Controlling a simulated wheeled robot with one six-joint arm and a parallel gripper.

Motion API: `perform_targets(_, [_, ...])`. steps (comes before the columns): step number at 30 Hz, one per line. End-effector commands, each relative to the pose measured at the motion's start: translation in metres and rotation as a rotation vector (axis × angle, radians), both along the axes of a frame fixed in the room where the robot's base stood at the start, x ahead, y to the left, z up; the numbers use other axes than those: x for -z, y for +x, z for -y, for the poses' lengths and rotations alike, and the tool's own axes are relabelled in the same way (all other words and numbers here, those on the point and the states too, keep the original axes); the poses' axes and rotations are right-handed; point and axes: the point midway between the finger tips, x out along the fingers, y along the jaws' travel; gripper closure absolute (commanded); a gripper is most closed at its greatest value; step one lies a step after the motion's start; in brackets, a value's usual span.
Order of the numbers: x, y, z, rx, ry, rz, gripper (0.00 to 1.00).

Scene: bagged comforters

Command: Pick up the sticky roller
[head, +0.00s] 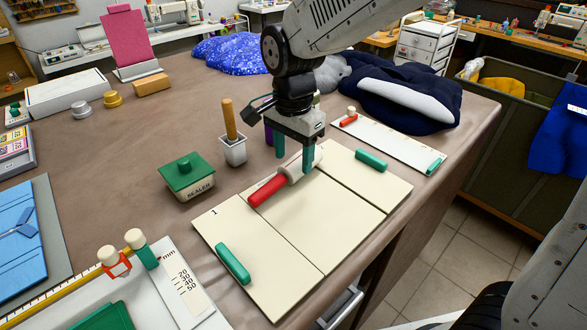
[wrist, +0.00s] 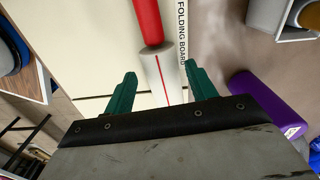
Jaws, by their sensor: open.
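The sticky roller has a red handle (head: 267,190) and a white roller head (head: 297,170). It lies on the cream folding board (head: 285,240), near its far-left edge. My gripper (head: 294,150) is open and points down over the white head, its green fingers apart. In the wrist view the white head (wrist: 157,72) shows between the two fingertips (wrist: 160,82), with the red handle (wrist: 147,20) beyond. The fingers do not hold it. I cannot tell how far above the board the fingertips are.
A green-lidded sealer box (head: 187,178) and a wooden-handled tool in a white holder (head: 232,145) stand left of the board. A purple cylinder (wrist: 268,103) lies close by my gripper. Green grips (head: 233,263) sit on the board. Dark blue stuffed fabric (head: 405,97) lies behind.

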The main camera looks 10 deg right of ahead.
Motion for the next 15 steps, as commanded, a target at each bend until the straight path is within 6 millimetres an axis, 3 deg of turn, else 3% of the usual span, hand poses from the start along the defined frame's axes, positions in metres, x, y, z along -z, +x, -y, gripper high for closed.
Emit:
perform_targets(6, [0.030, 0.000, -0.002, -0.001, -0.001, -0.003, 0.44])
perform_targets(15, [0.034, 0.000, -0.002, -0.001, 0.000, 0.000, 0.46])
